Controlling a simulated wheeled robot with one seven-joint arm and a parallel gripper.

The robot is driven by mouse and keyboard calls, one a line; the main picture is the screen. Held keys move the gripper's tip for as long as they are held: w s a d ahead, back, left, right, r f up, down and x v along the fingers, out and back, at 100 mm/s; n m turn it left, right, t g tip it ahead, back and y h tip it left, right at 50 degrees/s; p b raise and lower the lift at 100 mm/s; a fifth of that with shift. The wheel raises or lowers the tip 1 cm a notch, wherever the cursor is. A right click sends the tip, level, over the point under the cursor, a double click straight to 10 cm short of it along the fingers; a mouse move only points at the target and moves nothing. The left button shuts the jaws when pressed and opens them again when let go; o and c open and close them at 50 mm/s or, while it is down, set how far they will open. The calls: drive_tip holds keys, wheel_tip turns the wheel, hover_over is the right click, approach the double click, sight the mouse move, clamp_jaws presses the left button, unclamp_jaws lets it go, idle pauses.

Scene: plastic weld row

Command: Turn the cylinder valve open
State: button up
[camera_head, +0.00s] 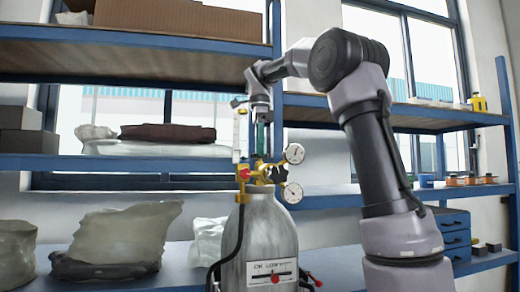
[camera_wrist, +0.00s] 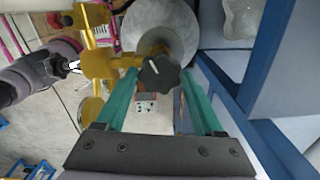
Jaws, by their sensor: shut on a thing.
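The grey gas cylinder (camera_head: 262,240) stands upright with a white label on its front. A brass valve and regulator (camera_head: 258,176) with two round gauges sits on its top. In the wrist view, the black lobed valve knob (camera_wrist: 158,72), with a white line on it, is between the tips of my two green fingers. My gripper (camera_head: 262,154) points down over the valve from above and is shut on that knob. The brass body (camera_wrist: 100,64) lies left of the knob in the wrist view. In the head view the gripped knob is largely hidden by the fingers.
Blue-framed shelves (camera_head: 400,200) run behind the cylinder. Wrapped bags (camera_head: 125,238) lie to its left, and small blue drawers (camera_head: 455,235) stand to the right. A shelf board (camera_head: 130,50) is at upper left, near my arm. A dark hose (camera_head: 236,240) hangs beside the cylinder.

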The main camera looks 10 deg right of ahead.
drive_tip(key=shift+n, duration=0.4)
drive_tip(key=o, duration=1.4)
drive_tip(key=shift+c, duration=0.2)
